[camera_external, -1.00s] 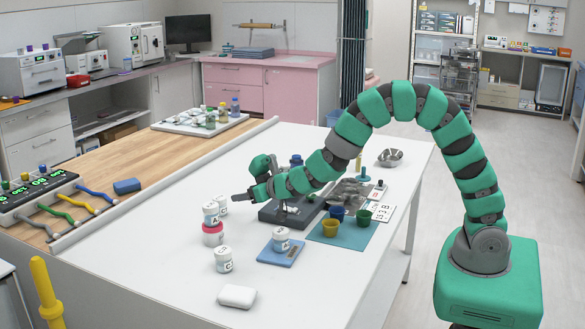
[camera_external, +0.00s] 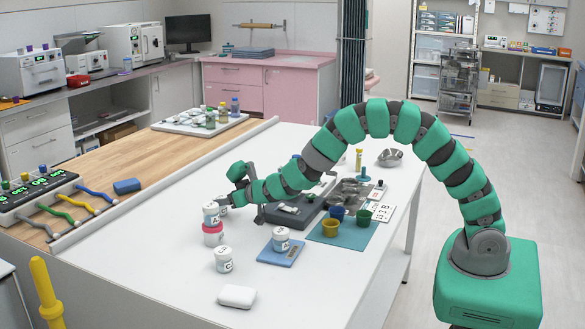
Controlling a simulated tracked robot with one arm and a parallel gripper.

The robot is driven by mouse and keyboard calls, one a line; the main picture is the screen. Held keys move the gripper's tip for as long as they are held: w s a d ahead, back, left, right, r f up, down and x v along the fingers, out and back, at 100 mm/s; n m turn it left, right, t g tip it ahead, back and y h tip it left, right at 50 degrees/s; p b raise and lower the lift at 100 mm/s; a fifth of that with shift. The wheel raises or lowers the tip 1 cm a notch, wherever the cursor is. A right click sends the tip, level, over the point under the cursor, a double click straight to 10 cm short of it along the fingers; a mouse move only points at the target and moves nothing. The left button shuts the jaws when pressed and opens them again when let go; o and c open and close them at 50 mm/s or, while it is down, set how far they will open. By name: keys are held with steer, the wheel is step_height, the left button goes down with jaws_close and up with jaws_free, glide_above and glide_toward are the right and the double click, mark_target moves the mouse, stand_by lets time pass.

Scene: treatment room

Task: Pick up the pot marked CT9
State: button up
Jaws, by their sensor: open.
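Several white lidded pots stand on the white table. One pot (camera_external: 211,214) is stacked on a pot with a red-pink band (camera_external: 213,237). Another pot (camera_external: 223,260) stands alone in front of them, its label seeming to begin with C. A further pot (camera_external: 280,240) sits on a small blue scale (camera_external: 279,256). The labels are too small to read in full, so I cannot tell which is CT9. My gripper (camera_external: 227,201) is open, right beside the stacked upper pot, at the spot of a pot behind it that is now mostly hidden. I cannot tell whether it touches either.
A dark tray (camera_external: 291,215) lies under my arm. A teal mat (camera_external: 343,241) holds yellow, blue and green cups. A white soap-like block (camera_external: 237,296) lies at the front. A raised rail (camera_external: 165,187) borders the wooden counter at the left.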

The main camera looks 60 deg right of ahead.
mark_target(219, 197)
steer(key=shift+x, duration=2.5)
steer(key=shift+r, duration=0.1)
steer(key=c, duration=1.1)
